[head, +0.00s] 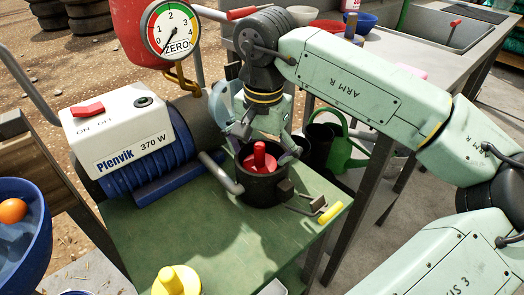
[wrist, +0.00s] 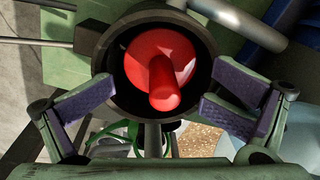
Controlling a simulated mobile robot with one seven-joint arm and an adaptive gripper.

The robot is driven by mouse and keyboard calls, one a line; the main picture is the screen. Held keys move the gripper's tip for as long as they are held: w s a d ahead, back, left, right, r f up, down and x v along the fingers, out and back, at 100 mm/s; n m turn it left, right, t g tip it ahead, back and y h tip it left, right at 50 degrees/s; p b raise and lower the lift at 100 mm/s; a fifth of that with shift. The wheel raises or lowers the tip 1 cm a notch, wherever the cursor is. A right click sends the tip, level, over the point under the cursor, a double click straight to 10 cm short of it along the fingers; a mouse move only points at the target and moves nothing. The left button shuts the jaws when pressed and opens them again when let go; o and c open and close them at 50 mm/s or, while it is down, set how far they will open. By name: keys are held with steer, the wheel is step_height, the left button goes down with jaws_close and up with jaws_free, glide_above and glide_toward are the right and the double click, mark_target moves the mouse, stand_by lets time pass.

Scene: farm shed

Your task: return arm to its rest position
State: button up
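My arm (head: 350,80) reaches in from the right in the head view and bends down over the green bench. My gripper (head: 266,143) points down just above a black cylindrical housing. In the wrist view my gripper (wrist: 158,98) has its two purple-padded fingers spread wide apart, with nothing held between them. A red piece with an upright knob (head: 260,157) sits inside the black housing (head: 262,190). The knob (wrist: 164,85) shows between the fingers in the wrist view, apart from both pads. Whether a finger touches the housing rim, I cannot tell.
A blue motor (head: 150,160) with a white switch box (head: 118,125) stands left of my gripper. A dial gauge (head: 170,28) rises behind it. A green watering can (head: 340,140) and a metal table (head: 410,55) are behind. A yellow-handled tool (head: 330,212) lies right of the housing.

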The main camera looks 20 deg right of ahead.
steer(key=shift+s+f+g, duration=0.2)
steer(key=shift+s+f, duration=0.05)
steer(key=shift+f, duration=0.45)
steer(key=shift+s+f+g, duration=0.2)
steer(key=shift+f, duration=0.5)
steer(key=shift+c, duration=0.4)
steer(key=shift+w, duration=0.1)
steer(key=shift+c, duration=0.5)
steer(key=shift+w+r+p, duration=0.15)
steer(key=shift+r+p, duration=0.7)
steer(key=shift+r, duration=0.05)
steer(key=shift+o, duration=1)
steer(key=shift+w+r+p, duration=0.1)
steer(key=shift+r+p, duration=0.75)
steer(key=shift+r, duration=0.3)
steer(key=shift+r+p, duration=2)
steer(key=shift+r, duration=1.05)
